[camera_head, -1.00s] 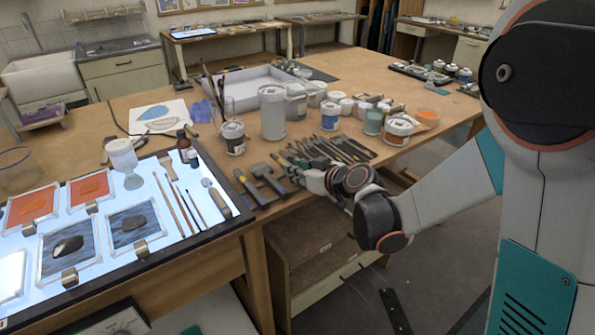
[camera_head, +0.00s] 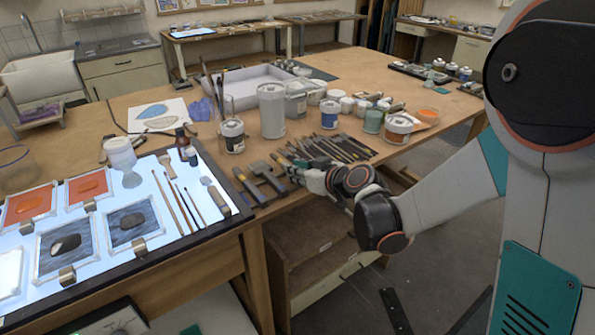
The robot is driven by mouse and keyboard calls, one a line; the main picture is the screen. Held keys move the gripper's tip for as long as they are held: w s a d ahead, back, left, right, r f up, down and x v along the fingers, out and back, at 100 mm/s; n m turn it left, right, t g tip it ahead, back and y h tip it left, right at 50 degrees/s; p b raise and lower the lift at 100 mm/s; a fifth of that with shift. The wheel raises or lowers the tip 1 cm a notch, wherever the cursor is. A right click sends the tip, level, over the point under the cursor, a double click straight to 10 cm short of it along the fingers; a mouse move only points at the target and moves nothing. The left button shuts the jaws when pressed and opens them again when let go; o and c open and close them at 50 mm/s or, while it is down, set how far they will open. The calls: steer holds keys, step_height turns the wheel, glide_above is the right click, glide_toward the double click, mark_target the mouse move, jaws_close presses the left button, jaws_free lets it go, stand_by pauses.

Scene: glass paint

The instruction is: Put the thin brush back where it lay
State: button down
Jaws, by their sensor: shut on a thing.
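My gripper (camera_head: 297,168) is at the front edge of the wooden table, at the left end of a row of brushes and tools (camera_head: 338,149). It is shut on a thin brush, which is too small and too covered by the fingers to make out clearly. The gripper is low over the table; whether the held brush touches the wood or the neighbouring tools cannot be told. The row lies side by side with handles slanting toward the front edge.
Two wide flat brushes (camera_head: 268,176) lie just left of my gripper. The lit panel (camera_head: 150,190) at left bears slim brushes (camera_head: 183,203) and glass pieces. Paint jars (camera_head: 397,129) and a tall white container (camera_head: 271,110) stand behind the row.

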steer(key=shift+f+b, duration=0.3)
stand_by(0.5)
steer(key=c, duration=1.4)
jaws_free()
steer(key=s+d+r+m+g+h, duration=0.1)
steer(key=s+d+r+m+h, duration=0.1)
steer(key=s+d, duration=0.4)
steer(key=s+d+r+m+g+h, duration=0.1)
steer(key=s+d, duration=0.5)
steer(key=s, duration=0.8)
steer(key=s+d+r+m+g+h, duration=0.1)
steer(key=s+d+r+m+h, duration=0.1)
steer(key=s+d+m+h, duration=0.2)
steer(key=shift+s+d+r+m+g+h, duration=0.15)
steer(key=shift+s+d, duration=0.35)
steer(key=shift+s, duration=0.65)
steer(key=shift+s+d+r+m+g+h, duration=0.1)
steer(key=shift+s+d+h, duration=0.15)
steer(key=shift+s+d, duration=0.65)
steer(key=shift+s+d+r+m+g+h, duration=0.1)
steer(key=shift+s+d+r+h, duration=0.1)
steer(key=shift+s, duration=1.25)
